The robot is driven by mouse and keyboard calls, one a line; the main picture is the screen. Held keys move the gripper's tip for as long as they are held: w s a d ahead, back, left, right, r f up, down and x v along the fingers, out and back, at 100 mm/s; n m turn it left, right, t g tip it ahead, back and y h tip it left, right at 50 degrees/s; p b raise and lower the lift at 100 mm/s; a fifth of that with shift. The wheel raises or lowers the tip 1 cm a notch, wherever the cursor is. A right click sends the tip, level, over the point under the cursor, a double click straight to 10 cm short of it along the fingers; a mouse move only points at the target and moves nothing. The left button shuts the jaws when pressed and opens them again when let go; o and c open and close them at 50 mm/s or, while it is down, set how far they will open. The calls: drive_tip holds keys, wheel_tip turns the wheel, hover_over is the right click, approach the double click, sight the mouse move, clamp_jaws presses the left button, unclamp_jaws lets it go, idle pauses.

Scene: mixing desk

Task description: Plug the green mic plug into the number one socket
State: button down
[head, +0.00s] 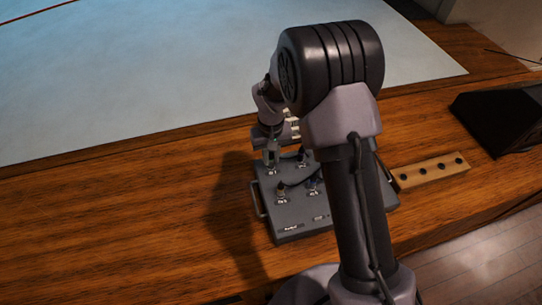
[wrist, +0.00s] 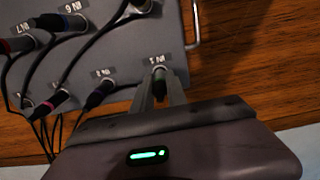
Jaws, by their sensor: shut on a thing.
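The grey socket box (head: 305,228) sits on the wooden desk, partly behind my arm. In the wrist view its panel (wrist: 125,52) shows labels upside down. My gripper (wrist: 160,88) is shut at the "IN 1" label, at the panel's edge near the handle. Between the fingertips is a small dark plug end (wrist: 159,72), with a faint greenish tint; most of it is hidden by the fingers. It is at the number one socket, but I cannot tell how far in it sits. In the head view my gripper (head: 271,158) points down at the box's far left corner.
Other plugs with black cables stand in nearby sockets: a blue-ringed one (wrist: 72,22), a pink-ringed one (wrist: 45,107) and a dark one (wrist: 98,94) beside the gripper. A wooden block with holes (head: 425,181) lies right of the box. A black wedge (head: 500,115) stands further right. The desk left is clear.

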sight(271, 154)
drive_tip(key=shift+f+b, duration=0.4)
drive_tip(key=shift+f, duration=0.05)
idle(0.4)
drive_tip(key=c, duration=1.3)
unclamp_jaws()
drive_tip(key=shift+o, duration=0.2)
wheel_tip(271, 154, up, 18)
drive_tip(key=p, duration=0.5)
drive_tip(key=shift+f, duration=0.25)
drive_tip(key=s+d+r+m+t+y+b, duration=0.1)
drive_tip(key=s+d+r+m+t+b, duration=0.15)
drive_tip(key=s+r, duration=0.4)
drive_tip(key=s+d+r+m+t+y+b, duration=0.1)
drive_tip(key=s+d+r+m+b, duration=0.2)
drive_tip(key=s, duration=0.7)
drive_tip(key=s+f+m+t+b, duration=0.1)
drive_tip(key=s+f+t+b, duration=0.1)
drive_tip(key=s, duration=0.6)
drive_tip(key=shift+s+d+b, duration=0.35)
drive_tip(key=shift+d+b, duration=0.05)
drive_tip(key=shift+d, duration=0.05)
